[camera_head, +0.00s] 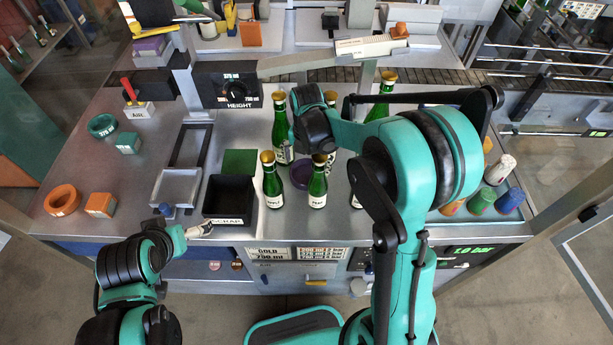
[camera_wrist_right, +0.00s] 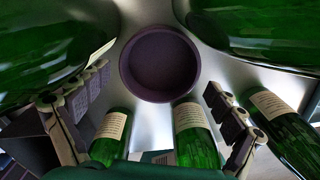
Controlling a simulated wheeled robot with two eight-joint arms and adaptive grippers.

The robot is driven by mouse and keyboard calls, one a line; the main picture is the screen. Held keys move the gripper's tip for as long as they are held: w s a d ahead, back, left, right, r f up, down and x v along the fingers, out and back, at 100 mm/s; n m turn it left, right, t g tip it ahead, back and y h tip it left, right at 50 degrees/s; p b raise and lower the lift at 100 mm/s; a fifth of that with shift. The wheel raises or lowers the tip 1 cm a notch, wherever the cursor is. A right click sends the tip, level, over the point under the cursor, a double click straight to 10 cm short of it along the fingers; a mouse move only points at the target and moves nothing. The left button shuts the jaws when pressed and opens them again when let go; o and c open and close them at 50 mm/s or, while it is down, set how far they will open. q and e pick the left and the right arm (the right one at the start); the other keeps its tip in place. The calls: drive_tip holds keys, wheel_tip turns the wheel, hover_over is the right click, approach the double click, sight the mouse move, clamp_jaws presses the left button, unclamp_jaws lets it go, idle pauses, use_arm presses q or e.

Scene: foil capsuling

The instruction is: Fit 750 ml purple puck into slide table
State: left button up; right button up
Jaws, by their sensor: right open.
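The purple puck (camera_head: 302,174) is a dark, round, shallow cup standing on the steel table among green bottles. It also shows in the right wrist view (camera_wrist_right: 160,64), hollow side toward the camera. My right gripper (camera_wrist_right: 157,86) is open and empty, with its fingers spread on either side below the puck, apart from it. In the head view its fingers are mostly hidden by its wrist and the bottles. A bare grey plate on a dark rail frame, seemingly the slide table (camera_head: 176,187), lies left of the scrap bin. My left gripper (camera_head: 190,229) is low near the front edge; its fingers are unclear.
Several gold-topped green bottles (camera_head: 272,181) stand close around the puck. The black scrap bin (camera_head: 230,197) stands at the front edge. An orange ring (camera_head: 62,200), an orange block (camera_head: 100,204) and a teal ring (camera_head: 102,125) lie at left. Coloured cylinders (camera_head: 481,201) stand at right.

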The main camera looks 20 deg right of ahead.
sight(307, 174)
wheel_tip(307, 174, down, 3)
drive_tip(key=shift+w+r, duration=0.1)
drive_tip(key=c, duration=1.1)
